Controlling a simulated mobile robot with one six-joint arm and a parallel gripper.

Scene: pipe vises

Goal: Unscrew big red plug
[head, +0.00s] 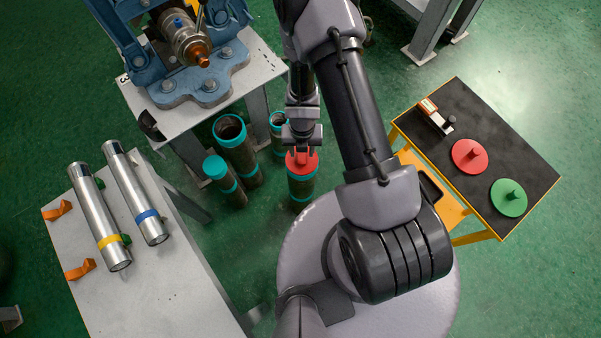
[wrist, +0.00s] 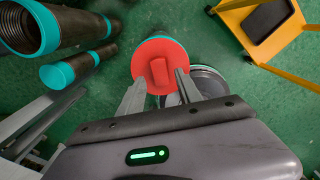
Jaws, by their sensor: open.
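The big red plug (head: 311,165) sits in the top of an upright dark pipe with teal bands (head: 301,189). In the wrist view the red plug (wrist: 150,49) shows a raised red grip tab (wrist: 159,72). My gripper (head: 301,152) is directly over the plug in the head view. In the wrist view the open fingers (wrist: 160,80) reach to the plug's near edge, one on each side of the tab's near end. I cannot tell whether they touch it. My arm hides part of the plug in the head view.
Several teal-banded pipes (head: 236,150) stand close left of the plugged pipe. A blue vise (head: 205,94) is at upper left. Two silver cylinders (head: 120,190) lie on the left table. A black-topped cart (head: 490,130) holds a red disc (head: 469,155) and a green disc (head: 508,198).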

